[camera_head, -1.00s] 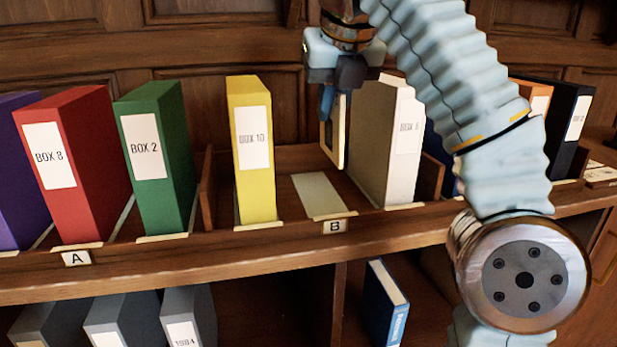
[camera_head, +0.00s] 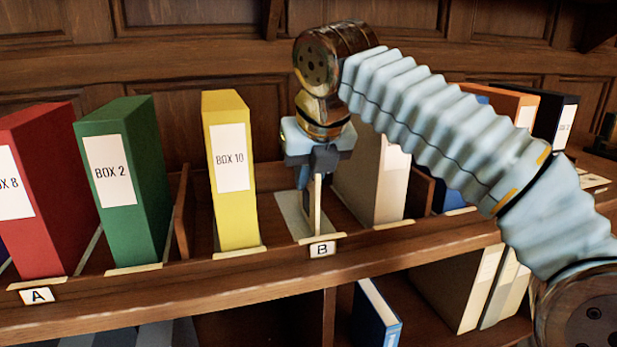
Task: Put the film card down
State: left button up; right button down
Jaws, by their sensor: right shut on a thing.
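My right gripper (camera_head: 312,178) points down into the section marked B, between the yellow BOX 10 (camera_head: 232,170) and a white box (camera_head: 375,180). It is shut on the film card (camera_head: 314,206), a thin upright card seen nearly edge-on with a pale edge and a dark face. The card's lower end is close to the shelf, over or beside a pale flat patch (camera_head: 291,215) on the shelf floor. I cannot tell whether the card touches it. My left gripper is not in view.
The green BOX 2 (camera_head: 125,180) and a red box (camera_head: 38,190) stand to the left in section A. Orange (camera_head: 505,103) and black boxes (camera_head: 556,118) stand to the right. A low wooden divider (camera_head: 184,215) stands left of BOX 10. A blue book (camera_head: 376,315) is on the shelf below.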

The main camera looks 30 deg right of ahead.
jog(key=shift+f, duration=0.25)
jog(key=c, duration=1.2)
grip_release()
jog(key=shift+o, duration=0.2)
jog(key=shift+r, duration=0.1)
